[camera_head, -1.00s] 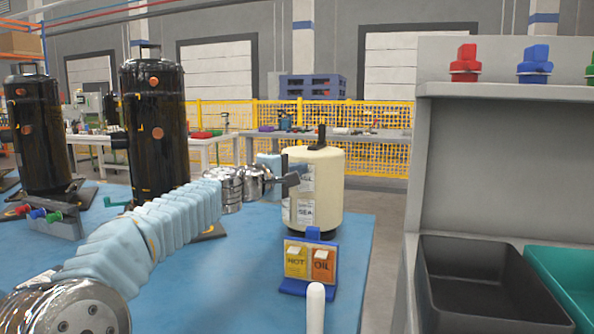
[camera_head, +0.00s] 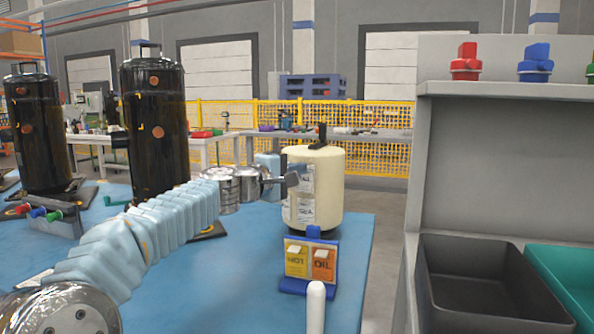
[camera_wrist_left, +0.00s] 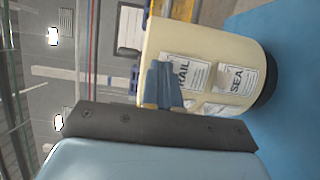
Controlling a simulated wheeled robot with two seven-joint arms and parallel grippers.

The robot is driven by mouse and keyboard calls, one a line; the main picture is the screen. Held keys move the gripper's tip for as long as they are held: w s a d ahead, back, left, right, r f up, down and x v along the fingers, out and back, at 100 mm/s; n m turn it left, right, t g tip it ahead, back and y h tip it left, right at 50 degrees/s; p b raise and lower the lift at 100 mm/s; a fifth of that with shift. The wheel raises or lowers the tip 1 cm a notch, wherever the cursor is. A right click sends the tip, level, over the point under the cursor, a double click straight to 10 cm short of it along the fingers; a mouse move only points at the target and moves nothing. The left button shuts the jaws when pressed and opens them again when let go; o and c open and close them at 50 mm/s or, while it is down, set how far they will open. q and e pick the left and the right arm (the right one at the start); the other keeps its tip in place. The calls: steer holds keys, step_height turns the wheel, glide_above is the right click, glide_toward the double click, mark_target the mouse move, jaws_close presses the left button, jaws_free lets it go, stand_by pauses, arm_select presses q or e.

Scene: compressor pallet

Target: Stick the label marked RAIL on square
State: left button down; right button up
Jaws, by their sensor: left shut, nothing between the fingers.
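The cream compressor tank (camera_head: 330,192) stands upright on the blue mat. White labels are on its side: one reads RAIL (camera_wrist_left: 186,72) in the left wrist view, and one below it reads SEA (camera_head: 304,216). The RAIL label looks flat on the tank, but part of it is hidden behind my fingers. My left gripper (camera_head: 293,178) is shut and empty right in front of the tank's upper label area; I cannot tell whether it touches. Its blue fingertips (camera_wrist_left: 163,85) show in the left wrist view. My right gripper is not in view.
A blue stand (camera_head: 313,234) holds a yellow HOT label (camera_head: 297,260) and an orange OIL label (camera_head: 322,265) in front of the tank. Black tanks (camera_head: 155,125) stand at left. A grey bench with a black bin (camera_head: 490,290) and teal bin (camera_head: 567,280) is at right.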

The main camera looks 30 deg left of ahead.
arm_select(q)
steer(key=shift+s+d+b, duration=0.1)
steer(key=shift+s+d, duration=0.15)
steer(key=shift+s, duration=0.6)
steer(key=shift+s+d+b, duration=0.1)
steer(key=shift+s+d, duration=0.15)
steer(key=shift+s, duration=0.55)
steer(key=shift+s+d+b, duration=0.1)
steer(key=shift+s+d, duration=0.15)
steer(key=shift+s, duration=0.6)
